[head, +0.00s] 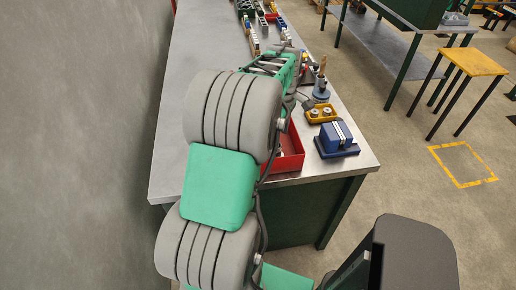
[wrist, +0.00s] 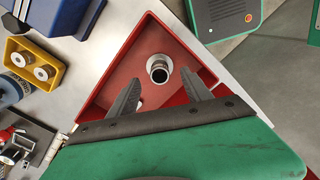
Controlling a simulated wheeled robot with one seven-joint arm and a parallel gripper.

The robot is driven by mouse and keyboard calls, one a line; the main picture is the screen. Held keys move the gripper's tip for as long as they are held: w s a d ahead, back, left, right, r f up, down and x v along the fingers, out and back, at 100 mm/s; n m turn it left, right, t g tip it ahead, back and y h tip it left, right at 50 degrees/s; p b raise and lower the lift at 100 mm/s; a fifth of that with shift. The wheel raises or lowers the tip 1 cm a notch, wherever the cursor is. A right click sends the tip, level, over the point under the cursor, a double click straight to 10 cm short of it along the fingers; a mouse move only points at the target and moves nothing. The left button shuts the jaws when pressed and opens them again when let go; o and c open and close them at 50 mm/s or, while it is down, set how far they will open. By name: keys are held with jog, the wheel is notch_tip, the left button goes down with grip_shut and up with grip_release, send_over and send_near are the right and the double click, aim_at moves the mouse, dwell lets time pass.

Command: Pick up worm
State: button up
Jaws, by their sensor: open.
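A silvery round metal part, seen end-on with a dark hole in its middle, stands in the red tray; I take it to be the worm (wrist: 158,68). The red tray (wrist: 207,68) also shows at the bench corner in the head view (head: 291,161). My gripper (wrist: 161,79) is open over the tray. Its two fingers point toward the part, one to each side, with clear gaps. Whether the fingertips are at the part's height I cannot tell. In the head view my arm hides the part and most of the gripper.
More parts line the metal bench (head: 205,35) farther back. The tray walls surround the part.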

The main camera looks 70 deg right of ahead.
aim_at(276, 151)
jog(key=f, duration=0.2)
jog(key=f+p, duration=0.1)
jog(key=f, duration=0.2)
jog(key=w+f+p, duration=0.1)
jog(key=f, duration=0.1)
jog(key=shift+d+f, duration=0.2)
jog(key=shift+f, duration=0.2)
grip_shut()
dwell(0.4)
